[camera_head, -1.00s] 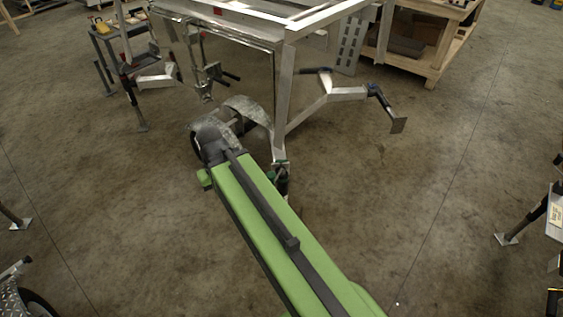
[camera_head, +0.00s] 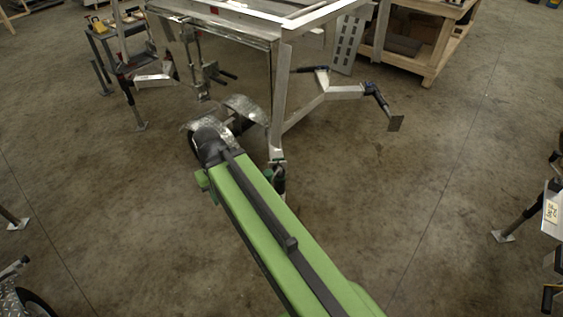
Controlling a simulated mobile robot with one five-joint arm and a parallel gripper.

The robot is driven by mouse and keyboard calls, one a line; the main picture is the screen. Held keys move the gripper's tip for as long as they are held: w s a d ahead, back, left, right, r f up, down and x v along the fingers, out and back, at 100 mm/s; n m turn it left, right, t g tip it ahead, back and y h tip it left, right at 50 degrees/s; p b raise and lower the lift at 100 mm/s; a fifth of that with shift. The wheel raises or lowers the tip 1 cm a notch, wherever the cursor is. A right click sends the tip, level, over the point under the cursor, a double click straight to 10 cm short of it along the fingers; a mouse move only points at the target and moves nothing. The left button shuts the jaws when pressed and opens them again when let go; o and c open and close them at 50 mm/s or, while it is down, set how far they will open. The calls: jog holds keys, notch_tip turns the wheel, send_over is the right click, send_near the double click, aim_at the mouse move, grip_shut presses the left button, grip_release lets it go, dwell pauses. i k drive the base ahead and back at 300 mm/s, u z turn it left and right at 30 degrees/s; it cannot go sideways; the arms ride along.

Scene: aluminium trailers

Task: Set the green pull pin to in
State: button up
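A small dark fitting with green on it (camera_head: 279,177) shows at the foot of the aluminium trailer's front post (camera_head: 276,140), just right of my green arm. I cannot tell whether this green is the pull pin, or whether a pin is in or out. My arm reaches from the bottom right to a dark joint beside the trailer's wheel fender. It covers part of the floor and possibly part of the fitting. My gripper cannot be made out; it is hidden beneath or beyond the arm.
The trailer's silver fender (camera_head: 245,108) is close beyond my arm's dark joint. An angled bar with a jack foot (camera_head: 395,122) juts right. A wooden bench (camera_head: 432,72) stands behind. Other trailer parts are at both side edges.

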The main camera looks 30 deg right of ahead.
aim_at(277, 160)
jog(key=k, duration=1.25)
jog(key=z, duration=0.1)
jog(key=i, duration=1.7)
jog(key=u, duration=0.6)
jog(key=i, duration=0.5)
jog(key=u, duration=0.6)
